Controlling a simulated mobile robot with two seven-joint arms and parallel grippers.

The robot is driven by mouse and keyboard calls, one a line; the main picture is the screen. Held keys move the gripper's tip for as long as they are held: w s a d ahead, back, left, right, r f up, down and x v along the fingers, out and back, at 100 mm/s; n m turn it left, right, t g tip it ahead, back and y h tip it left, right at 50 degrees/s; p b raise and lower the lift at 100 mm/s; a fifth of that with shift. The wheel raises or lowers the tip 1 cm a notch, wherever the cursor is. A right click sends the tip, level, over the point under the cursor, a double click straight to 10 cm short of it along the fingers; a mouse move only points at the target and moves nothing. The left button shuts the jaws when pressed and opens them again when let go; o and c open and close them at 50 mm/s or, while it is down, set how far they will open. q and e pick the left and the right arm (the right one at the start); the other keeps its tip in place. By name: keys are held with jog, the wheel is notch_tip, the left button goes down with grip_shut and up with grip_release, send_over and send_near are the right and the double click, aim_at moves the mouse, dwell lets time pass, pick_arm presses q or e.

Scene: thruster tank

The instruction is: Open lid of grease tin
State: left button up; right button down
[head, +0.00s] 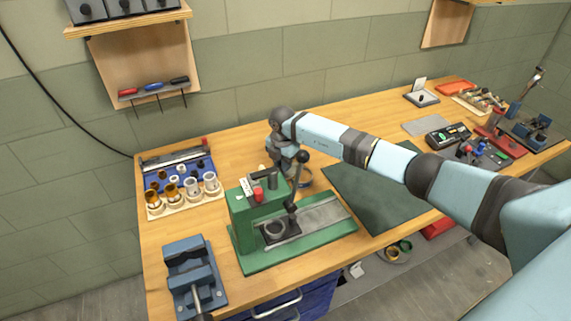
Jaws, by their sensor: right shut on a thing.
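My right gripper (284,172) reaches over the bench from the right and points down behind the green press. It is shut, but its fingertips and what they hold are largely hidden by the press. A small round tin-like thing (305,178), brownish at the rim, shows just right of the gripper, partly covered by the press lever; it looks like the grease tin. I cannot tell whether its lid is on or lifted. My left gripper is not in view.
The green press (245,221), with its black-knobbed lever (302,158), stands in front of the gripper. A rack of jars (190,190) is left, a blue vise (190,273) front left. A dark green mat (375,185) lies clear under my right arm.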

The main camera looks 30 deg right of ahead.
jog(key=shift+w+r+m, duration=0.1)
jog(key=shift+w+m, duration=0.35)
jog(key=shift+m, duration=0.35)
jog(key=shift+d, duration=0.1)
jog(key=c, duration=1)
grip_release()
notch_tip(320, 180, up, 14)
jog(key=shift+f+b, duration=0.1)
jog(key=shift+b, duration=0.6)
jog(key=shift+s+f, duration=0.1)
